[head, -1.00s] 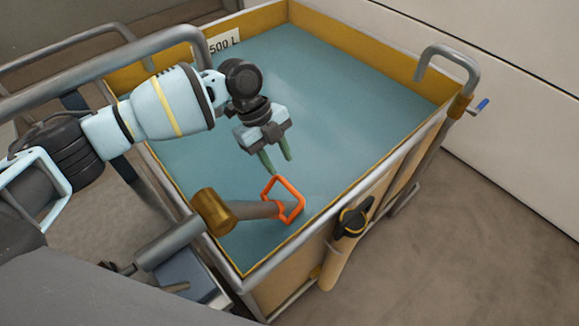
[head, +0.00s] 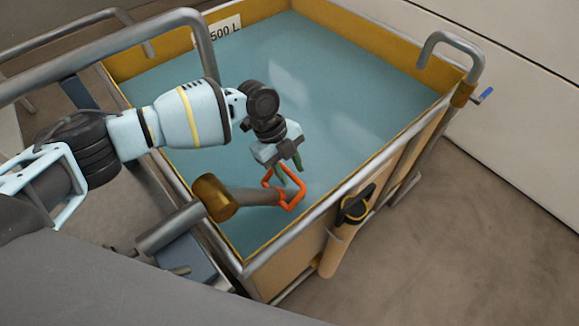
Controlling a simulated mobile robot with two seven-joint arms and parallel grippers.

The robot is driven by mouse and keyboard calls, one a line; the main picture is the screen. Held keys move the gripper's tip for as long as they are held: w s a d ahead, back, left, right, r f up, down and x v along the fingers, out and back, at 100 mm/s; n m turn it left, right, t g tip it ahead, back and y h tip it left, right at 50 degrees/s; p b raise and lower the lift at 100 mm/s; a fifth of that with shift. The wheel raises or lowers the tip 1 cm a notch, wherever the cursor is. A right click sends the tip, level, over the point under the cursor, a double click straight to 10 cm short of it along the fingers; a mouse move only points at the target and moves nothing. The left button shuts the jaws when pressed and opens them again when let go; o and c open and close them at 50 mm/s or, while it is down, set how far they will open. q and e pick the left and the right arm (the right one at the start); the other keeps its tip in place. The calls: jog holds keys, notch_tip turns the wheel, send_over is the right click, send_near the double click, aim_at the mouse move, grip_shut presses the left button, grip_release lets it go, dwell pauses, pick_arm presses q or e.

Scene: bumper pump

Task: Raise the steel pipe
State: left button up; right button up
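The grey steel pipe (head: 257,196) runs from a brass cylinder (head: 215,197) to an orange loop handle (head: 298,197) at the near end of the blue-floored tank. My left gripper (head: 288,175) points down at the upper part of the orange handle. Its two green fingers are apart, and the handle's top bar overlaps them in the picture. I cannot tell whether the fingers touch the bar. My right gripper is not in view.
The yellow-walled tank (head: 352,178) has a grey rail frame (head: 205,45) at left and a bent grey tube (head: 452,40) at the far right corner. A black-handled item (head: 355,207) hangs outside its right wall. The tank's far part is clear.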

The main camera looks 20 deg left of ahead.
pick_arm(q)
jog(key=shift+c, duration=0.4)
grip_shut()
